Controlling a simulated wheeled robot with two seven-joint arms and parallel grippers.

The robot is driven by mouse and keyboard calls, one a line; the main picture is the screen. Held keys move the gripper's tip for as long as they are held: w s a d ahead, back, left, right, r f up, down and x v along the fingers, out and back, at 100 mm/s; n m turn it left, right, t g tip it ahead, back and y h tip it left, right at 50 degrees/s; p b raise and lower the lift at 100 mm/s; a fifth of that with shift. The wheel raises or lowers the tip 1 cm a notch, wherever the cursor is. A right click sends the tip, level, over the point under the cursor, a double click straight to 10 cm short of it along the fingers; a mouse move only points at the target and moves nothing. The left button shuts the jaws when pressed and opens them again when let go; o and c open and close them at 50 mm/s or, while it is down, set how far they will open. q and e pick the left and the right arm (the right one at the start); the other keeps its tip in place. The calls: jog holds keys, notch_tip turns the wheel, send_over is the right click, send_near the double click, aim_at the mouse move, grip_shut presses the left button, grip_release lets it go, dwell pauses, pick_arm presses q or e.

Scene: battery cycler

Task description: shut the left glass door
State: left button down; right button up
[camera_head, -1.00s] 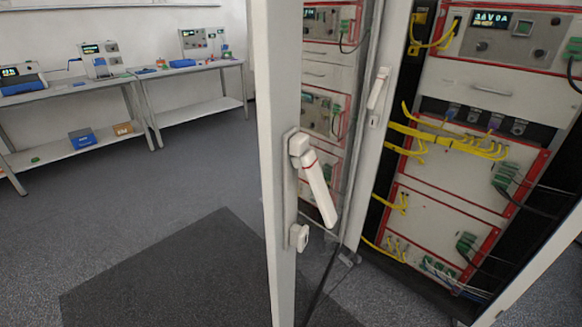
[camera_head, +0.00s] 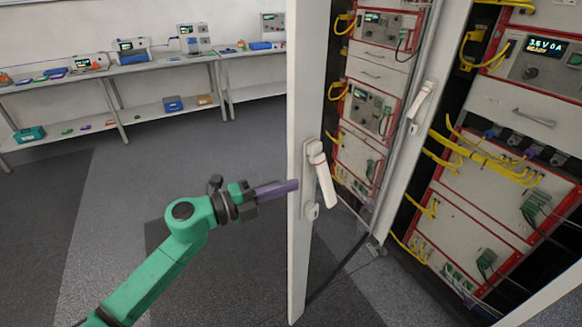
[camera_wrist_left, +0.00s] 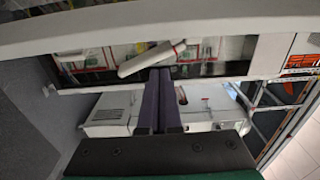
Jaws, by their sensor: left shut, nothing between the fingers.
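The left glass door (camera_head: 299,240) stands open in the head view, seen nearly edge-on, with a white frame and a white lever handle (camera_head: 323,178) with a red band. My left gripper (camera_head: 294,185) has purple fingers, closed together and empty. Their tips overlap the left edge of the door frame, near the handle's height. I cannot tell whether they touch it. In the left wrist view, the closed fingers (camera_wrist_left: 160,75) point toward a white handle (camera_wrist_left: 150,59), and a pale bar crosses above. My right gripper is out of view.
Behind the door is the rack cabinet with instrument panels (camera_head: 498,195) and yellow cables (camera_head: 485,160). Another white frame with a handle (camera_head: 421,102) stands beside it. Benches with devices (camera_head: 170,62) line the back wall. The floor left of the door is clear.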

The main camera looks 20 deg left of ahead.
aim_at(293, 175)
pick_arm(q)
jog(key=w+p, duration=0.2)
jog(key=w, duration=0.2)
jog(key=shift+w+a+r+p, duration=0.1)
jog(key=shift+w+a+p, duration=0.15)
jog(key=shift+p, duration=0.15)
jog(key=shift+s+d, duration=0.1)
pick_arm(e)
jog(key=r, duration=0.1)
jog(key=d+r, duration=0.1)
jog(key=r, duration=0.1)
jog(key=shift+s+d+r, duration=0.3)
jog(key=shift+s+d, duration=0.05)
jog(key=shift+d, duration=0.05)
pick_arm(q)
jog(key=shift+d+r, duration=0.1)
jog(key=shift+d, duration=0.05)
